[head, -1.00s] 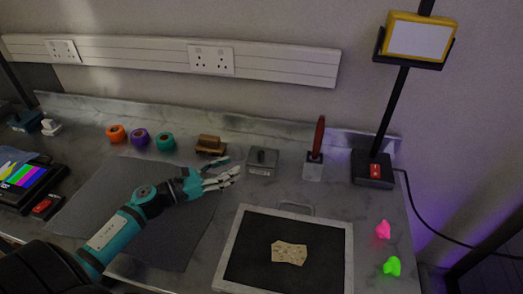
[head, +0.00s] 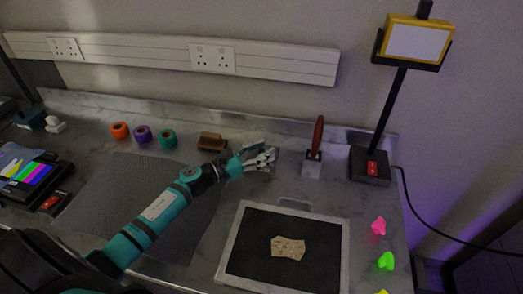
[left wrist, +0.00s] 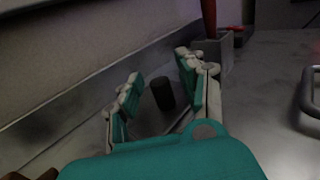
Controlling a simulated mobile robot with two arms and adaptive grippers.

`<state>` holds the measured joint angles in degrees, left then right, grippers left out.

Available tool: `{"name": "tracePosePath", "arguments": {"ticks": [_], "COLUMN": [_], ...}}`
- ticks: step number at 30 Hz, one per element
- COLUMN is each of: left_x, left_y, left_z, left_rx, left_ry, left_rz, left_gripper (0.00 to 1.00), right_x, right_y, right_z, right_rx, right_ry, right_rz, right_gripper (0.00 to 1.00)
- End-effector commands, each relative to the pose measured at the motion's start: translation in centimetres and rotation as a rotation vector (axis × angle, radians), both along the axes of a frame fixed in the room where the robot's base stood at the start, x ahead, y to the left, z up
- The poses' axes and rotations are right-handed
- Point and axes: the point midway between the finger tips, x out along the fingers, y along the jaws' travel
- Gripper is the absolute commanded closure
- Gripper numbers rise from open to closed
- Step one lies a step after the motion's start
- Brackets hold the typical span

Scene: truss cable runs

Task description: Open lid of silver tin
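The silver tin is a squat grey box with a dark knob on its lid. In the head view it is now mostly hidden behind my left gripper (head: 263,158), at the back of the bench. In the left wrist view the black knob (left wrist: 163,93) stands upright between the two spread fingers of my left gripper (left wrist: 160,75), with a gap on each side. The fingers are open and hold nothing. I cannot tell how low they are relative to the lid. The tin's body is largely hidden by the gripper. My right gripper is not in view.
A red-handled tool in a grey block (head: 313,160) stands just right of the gripper. A brown block (head: 211,141) and tape rolls (head: 143,134) are to the left. A framed black tray (head: 232,262) lies in front. The dark mat (head: 110,190) is clear beside my arm.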

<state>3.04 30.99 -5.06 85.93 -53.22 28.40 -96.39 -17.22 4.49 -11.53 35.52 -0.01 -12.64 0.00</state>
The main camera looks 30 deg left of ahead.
Motion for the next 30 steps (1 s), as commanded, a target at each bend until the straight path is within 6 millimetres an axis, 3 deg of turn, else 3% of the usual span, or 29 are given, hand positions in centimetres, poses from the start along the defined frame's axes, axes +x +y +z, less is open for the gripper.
{"name": "tracePosePath", "arguments": {"ticks": [1,9,30], "left_x": [-0.01,-0.03,-0.05], "left_y": [0.01,0.02,0.09], "left_z": [0.01,0.01,-0.11], "left_rx": [0.0,0.0,0.001], "left_ry": [0.0,0.0,0.006], "left_rz": [0.0,0.0,0.0], "left_gripper": [0.69,1.0,1.0], "right_x": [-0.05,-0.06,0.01], "right_y": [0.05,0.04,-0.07], "right_z": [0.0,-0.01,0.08], "right_rx": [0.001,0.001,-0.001], "right_ry": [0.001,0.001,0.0], "right_rz": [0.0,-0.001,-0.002], "right_gripper": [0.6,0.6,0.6]}}
